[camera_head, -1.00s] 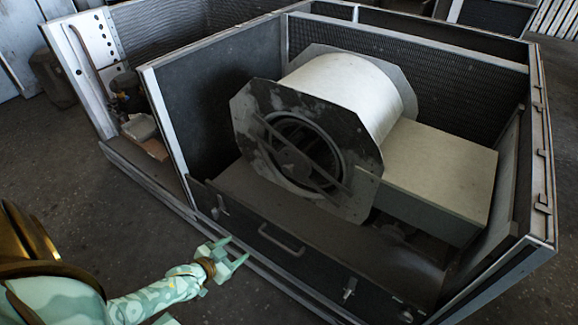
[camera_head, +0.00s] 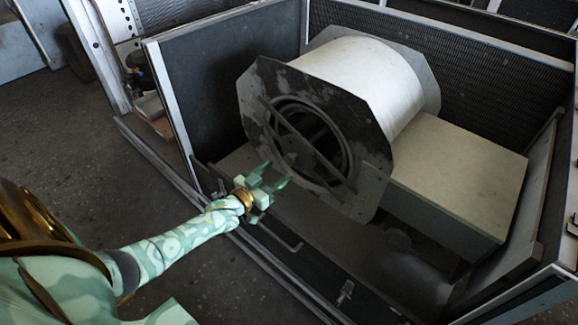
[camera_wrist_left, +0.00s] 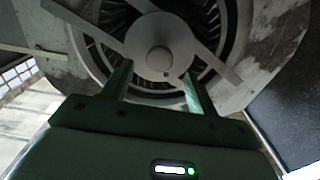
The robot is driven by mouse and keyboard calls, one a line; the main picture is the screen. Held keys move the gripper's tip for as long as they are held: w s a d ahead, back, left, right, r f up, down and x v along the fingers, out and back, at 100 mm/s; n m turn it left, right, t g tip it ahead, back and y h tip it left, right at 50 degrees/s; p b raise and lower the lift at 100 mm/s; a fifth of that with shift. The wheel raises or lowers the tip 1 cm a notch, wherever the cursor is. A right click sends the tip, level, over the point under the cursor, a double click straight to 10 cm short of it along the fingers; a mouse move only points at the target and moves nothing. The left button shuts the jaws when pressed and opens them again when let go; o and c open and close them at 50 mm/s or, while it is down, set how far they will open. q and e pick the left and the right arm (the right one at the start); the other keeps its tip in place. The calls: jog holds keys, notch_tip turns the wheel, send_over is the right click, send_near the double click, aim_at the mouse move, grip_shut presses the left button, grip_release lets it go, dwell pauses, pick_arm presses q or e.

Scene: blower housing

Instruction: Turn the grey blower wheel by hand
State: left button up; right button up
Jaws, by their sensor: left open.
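The grey blower wheel (camera_head: 333,153) sits inside the round opening of the blower housing (camera_head: 375,125), behind flat crossing bars. In the left wrist view the wheel's dark fins (camera_wrist_left: 203,18) show around a round hub (camera_wrist_left: 158,58) with bars. My left gripper (camera_head: 277,176) is open and empty, in front of the lower left part of the opening. In the left wrist view its two fingers (camera_wrist_left: 157,85) point at the hub area, spread to either side below it. I cannot tell any contact; a gap seems to be left. My right gripper is not in view.
A metal cabinet frame (camera_head: 166,105) surrounds the housing, with a low front wall and a handle (camera_head: 285,240). A pale box (camera_head: 455,180) adjoins the housing at right. Dark floor (camera_head: 60,135) lies open at left.

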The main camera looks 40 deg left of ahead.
aim_at(288, 162)
pick_arm(q)
jog(key=w, duration=0.2)
jog(key=w+b, duration=0.1)
jog(key=w, duration=0.1)
jog(key=shift+w+d+f, duration=0.15)
jog(key=shift+w, duration=0.1)
jog(key=shift+w+b, duration=0.3)
jog(key=shift+w, duration=0.1)
jog(key=shift+r, duration=0.2)
jog(key=shift+c, duration=0.3)
grip_shut()
jog(key=shift+m, duration=1)
jog(key=m, duration=0.2)
jog(key=shift+m+p, duration=0.3)
jog(key=shift+m, duration=0.3)
jog(key=shift+o, duration=0.3)
grip_release()
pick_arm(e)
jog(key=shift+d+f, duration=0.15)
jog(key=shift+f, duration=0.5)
